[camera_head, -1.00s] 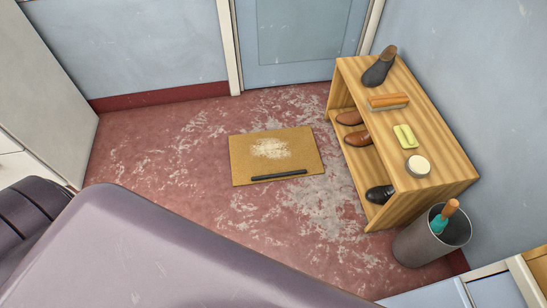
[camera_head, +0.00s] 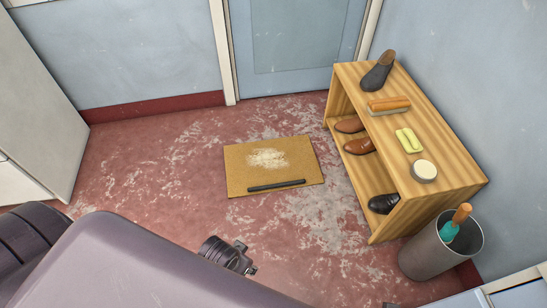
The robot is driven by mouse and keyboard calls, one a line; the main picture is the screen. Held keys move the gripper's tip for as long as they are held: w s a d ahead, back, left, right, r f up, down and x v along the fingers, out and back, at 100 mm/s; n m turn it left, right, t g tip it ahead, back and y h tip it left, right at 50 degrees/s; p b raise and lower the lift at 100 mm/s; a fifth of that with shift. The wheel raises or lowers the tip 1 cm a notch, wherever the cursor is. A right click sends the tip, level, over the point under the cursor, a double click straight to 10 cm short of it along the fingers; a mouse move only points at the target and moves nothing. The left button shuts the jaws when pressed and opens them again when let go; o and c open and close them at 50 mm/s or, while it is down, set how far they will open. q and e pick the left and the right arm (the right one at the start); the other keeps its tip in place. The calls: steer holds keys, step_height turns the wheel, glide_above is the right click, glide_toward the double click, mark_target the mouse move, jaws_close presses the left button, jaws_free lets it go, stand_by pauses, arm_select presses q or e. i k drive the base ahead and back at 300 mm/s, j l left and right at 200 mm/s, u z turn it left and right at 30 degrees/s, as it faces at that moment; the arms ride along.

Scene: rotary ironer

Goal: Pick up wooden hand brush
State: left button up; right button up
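The wooden hand brush (camera_head: 388,105) lies on top of the wooden shoe rack, at its far half. It has an orange-brown wooden back and pale grey bristles facing down. A dark gripper end (camera_head: 243,260), which seems to be my left one, shows low in the middle, past the edge of my purple arm link. It is over the floor, well to the left of and nearer than the brush, and touches nothing I can see. Its fingers are mostly hidden and too small to read. My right gripper cannot be made out.
A mat (camera_head: 240,180) with pale powder and a black bar (camera_head: 277,186) lies on open floor.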

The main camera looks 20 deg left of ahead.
mark_target(399, 104)
steer(key=i+u, duration=0.35)
steer(key=i, duration=0.5)
